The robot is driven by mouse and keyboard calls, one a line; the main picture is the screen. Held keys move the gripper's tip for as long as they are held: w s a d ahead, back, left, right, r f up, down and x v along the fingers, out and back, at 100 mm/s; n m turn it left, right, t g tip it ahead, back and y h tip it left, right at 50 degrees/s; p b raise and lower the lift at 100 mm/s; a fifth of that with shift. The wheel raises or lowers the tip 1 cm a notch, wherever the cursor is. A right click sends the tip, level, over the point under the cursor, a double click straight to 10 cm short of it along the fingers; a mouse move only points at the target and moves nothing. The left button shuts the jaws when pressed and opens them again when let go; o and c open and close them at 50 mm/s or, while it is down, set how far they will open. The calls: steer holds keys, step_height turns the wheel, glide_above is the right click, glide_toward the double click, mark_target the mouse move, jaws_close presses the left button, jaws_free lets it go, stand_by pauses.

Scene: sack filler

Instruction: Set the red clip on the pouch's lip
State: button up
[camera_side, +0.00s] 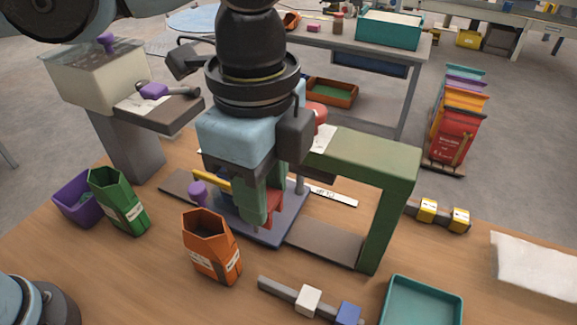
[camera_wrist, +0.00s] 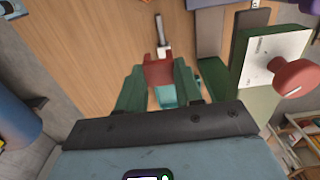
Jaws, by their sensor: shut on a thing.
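My gripper (camera_side: 256,205) points down over the blue-grey base plate (camera_side: 268,238). Its green fingers are shut on the red clip (camera_side: 275,207), which is mostly hidden behind a finger in the side view. In the wrist view the red clip (camera_wrist: 158,70) sits between the two green fingertips (camera_wrist: 158,86). An open orange pouch (camera_side: 211,252) stands upright on the table, in front and to the left of my gripper, apart from it. An open green pouch (camera_side: 121,205) stands further left. The clip touches neither pouch.
A green arch frame (camera_side: 385,190) stands close on the right of my gripper. A purple bin (camera_side: 78,203) is at left. A teal tray (camera_side: 423,302) and a bar with white and blue blocks (camera_side: 307,300) lie in front.

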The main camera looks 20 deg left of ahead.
steer(key=r, duration=0.3)
steer(key=w+r, duration=0.1)
steer(key=shift+a+r, duration=0.3)
steer(key=shift+r, duration=0.05)
steer(key=w+a, duration=1.1)
steer(key=a, duration=0.1)
steer(key=shift+w+f, duration=0.15)
steer(key=shift+f, duration=4.4)
steer(key=shift+f, duration=0.35)
steer(key=shift+f, duration=1.05)
